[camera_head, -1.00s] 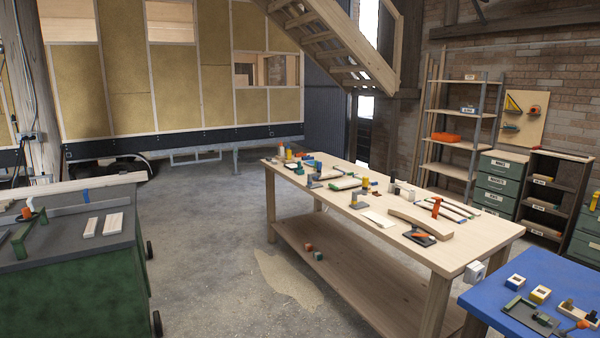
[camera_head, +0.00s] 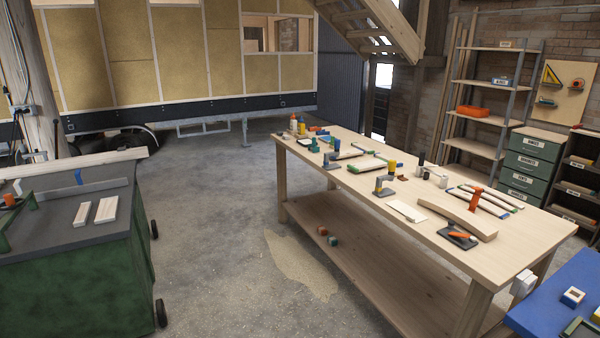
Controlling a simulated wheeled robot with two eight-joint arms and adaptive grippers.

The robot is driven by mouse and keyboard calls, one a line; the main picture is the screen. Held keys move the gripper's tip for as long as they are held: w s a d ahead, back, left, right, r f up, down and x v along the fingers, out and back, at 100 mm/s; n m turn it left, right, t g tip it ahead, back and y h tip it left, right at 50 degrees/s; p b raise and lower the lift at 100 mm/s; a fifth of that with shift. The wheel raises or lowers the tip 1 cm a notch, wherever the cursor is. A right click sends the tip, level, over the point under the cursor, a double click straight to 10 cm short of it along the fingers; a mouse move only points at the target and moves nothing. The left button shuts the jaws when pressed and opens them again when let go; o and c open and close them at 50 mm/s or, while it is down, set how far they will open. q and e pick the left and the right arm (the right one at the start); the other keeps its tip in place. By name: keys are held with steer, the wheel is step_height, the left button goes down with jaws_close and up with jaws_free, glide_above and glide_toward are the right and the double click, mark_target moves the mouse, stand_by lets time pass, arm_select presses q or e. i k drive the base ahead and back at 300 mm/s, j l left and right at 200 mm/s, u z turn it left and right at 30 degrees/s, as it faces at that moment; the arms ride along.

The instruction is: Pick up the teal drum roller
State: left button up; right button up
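Neither of my grippers is in view. A long wooden workbench (camera_head: 447,254) stands right of centre with many small items on top. A small teal item (camera_head: 314,146) stands near its far left end, among bottles and tools. It may be the teal drum roller, but it is too small to tell its shape. Nothing of mine touches it.
A green cart (camera_head: 90,263) stands at the left with pale wood blocks on top. A blue table (camera_head: 548,308) is at the bottom right. Shelves (camera_head: 490,117) and drawers (camera_head: 527,165) line the right wall. Bare concrete floor (camera_head: 215,220) lies between cart and workbench.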

mark_target(315, 149)
steer(key=i+u, duration=0.25)
steer(key=i, duration=2.1)
steer(key=i+j+z, duration=0.2)
steer(key=i+z, duration=0.3)
steer(key=i+j+z, duration=0.5)
steer(key=i, duration=0.15)
steer(key=i+j+z, duration=0.45)
